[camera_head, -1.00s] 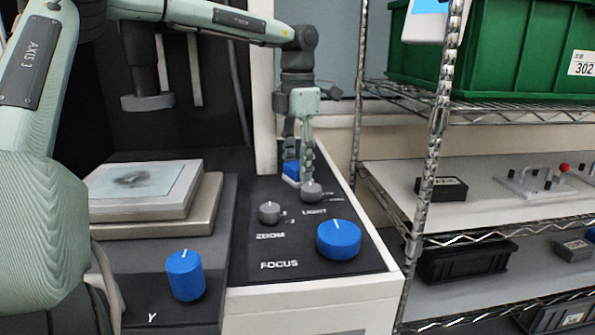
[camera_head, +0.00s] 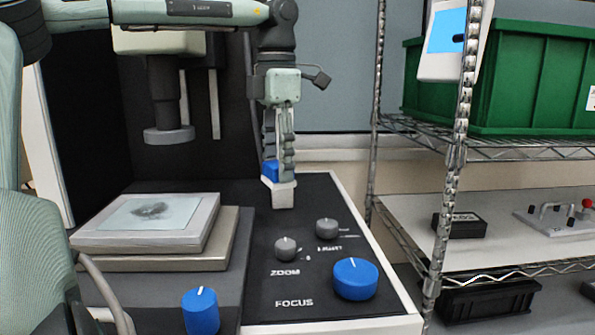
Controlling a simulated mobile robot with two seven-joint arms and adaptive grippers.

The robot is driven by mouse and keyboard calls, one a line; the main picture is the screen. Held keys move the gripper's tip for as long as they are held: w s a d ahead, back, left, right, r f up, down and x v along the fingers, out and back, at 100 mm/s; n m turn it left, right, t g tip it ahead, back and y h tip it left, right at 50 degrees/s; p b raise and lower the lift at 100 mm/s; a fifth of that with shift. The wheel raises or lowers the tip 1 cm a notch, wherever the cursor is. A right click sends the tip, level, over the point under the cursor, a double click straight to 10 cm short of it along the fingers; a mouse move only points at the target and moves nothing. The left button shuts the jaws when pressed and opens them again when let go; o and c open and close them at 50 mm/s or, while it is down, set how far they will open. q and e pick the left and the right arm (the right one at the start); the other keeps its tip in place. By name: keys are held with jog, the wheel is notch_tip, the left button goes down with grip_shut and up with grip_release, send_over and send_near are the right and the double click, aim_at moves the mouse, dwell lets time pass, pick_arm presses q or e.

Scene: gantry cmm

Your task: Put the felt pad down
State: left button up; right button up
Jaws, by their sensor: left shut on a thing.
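My left gripper (camera_head: 282,175) hangs down over the rear part of the dark control panel (camera_head: 262,222). It is shut on a small piece with a blue part and a pale part, which I take to be the felt pad (camera_head: 271,171). The fingers hide much of it. I cannot tell whether its underside touches the panel. My right gripper is not in view.
The light knob (camera_head: 326,228), zoom knob (camera_head: 285,248) and blue focus knob (camera_head: 355,279) stand in front of the gripper. The stage (camera_head: 150,238) lies left, beneath a lens (camera_head: 166,100). A wire shelf (camera_head: 480,150) with a green bin (camera_head: 540,80) stands right.

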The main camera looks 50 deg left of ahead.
pick_arm(q)
jog(key=shift+s+r, duration=0.8)
jog(key=shift+s, duration=0.35)
jog(key=d+f+n+b, duration=0.4)
jog(key=d+n+b, duration=0.4)
jog(key=d+n, duration=0.8)
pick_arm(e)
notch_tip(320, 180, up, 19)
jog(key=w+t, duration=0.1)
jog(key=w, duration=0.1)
pick_arm(q)
jog(key=w+a+p, duration=0.1)
jog(key=w+a, duration=0.2)
jog(key=a, duration=0.2)
jog(key=w+a+f+n+p, duration=0.1)
jog(key=w+a, duration=0.3)
jog(key=a, duration=0.1)
jog(key=w+a+n+p, duration=0.1)
jog(key=w+a, duration=0.3)
jog(key=a, duration=0.2)
jog(key=shift+w+f, duration=0.15)
jog(key=shift+f, duration=2.8)
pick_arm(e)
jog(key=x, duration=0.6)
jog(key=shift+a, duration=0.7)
pick_arm(q)
jog(key=shift+f, duration=0.1)
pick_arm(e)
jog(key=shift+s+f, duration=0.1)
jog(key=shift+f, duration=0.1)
